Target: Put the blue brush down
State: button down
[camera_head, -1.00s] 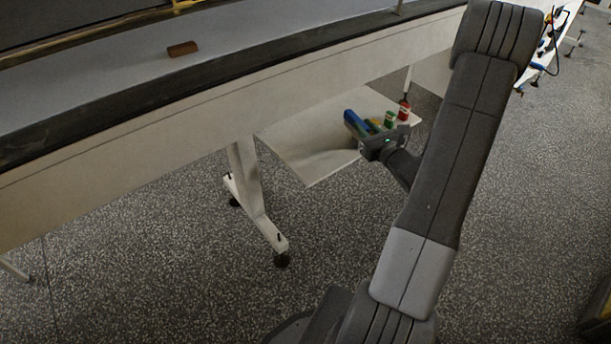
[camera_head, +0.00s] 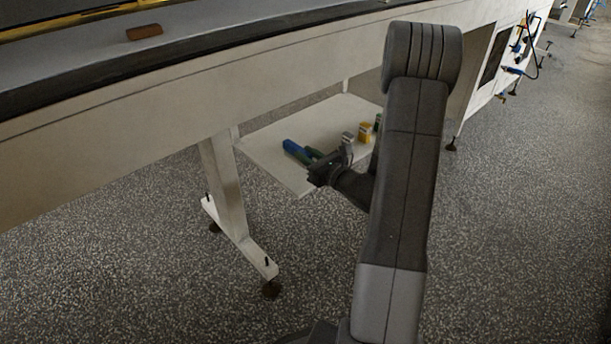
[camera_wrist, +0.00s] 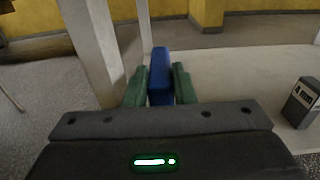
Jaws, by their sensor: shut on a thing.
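The blue brush (camera_head: 296,151) is held between the green fingers of my gripper (camera_head: 313,158). In the wrist view the blue brush (camera_wrist: 160,78) stands out between the two green fingers of the gripper (camera_wrist: 159,88), which are shut on it. In the head view it is over the left part of a white shelf (camera_head: 262,143) under the long table. I cannot tell whether the brush touches the shelf. Its lower part is hidden by the gripper.
A grey-white block (camera_head: 347,139), a yellow box (camera_head: 366,132) and a green thing (camera_head: 377,121) stand on the shelf to the right of my gripper. A dark labelled block (camera_wrist: 302,102) shows in the wrist view. A table leg (camera_head: 226,185) stands left of the shelf. A brown block (camera_head: 145,32) lies on the table top.

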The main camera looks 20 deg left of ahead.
jog(key=shift+f+b, duration=0.8)
jog(key=shift+f, duration=1.8)
jog(key=shift+f, duration=0.2)
jog(key=c, duration=1.2)
grip_release()
jog(key=shift+r, duration=0.2)
jog(key=shift+s+d, duration=0.1)
jog(key=shift+d, duration=0.25)
jog(key=p+v, duration=0.2)
jog(key=v, duration=0.9)
jog(key=shift+d, duration=0.15)
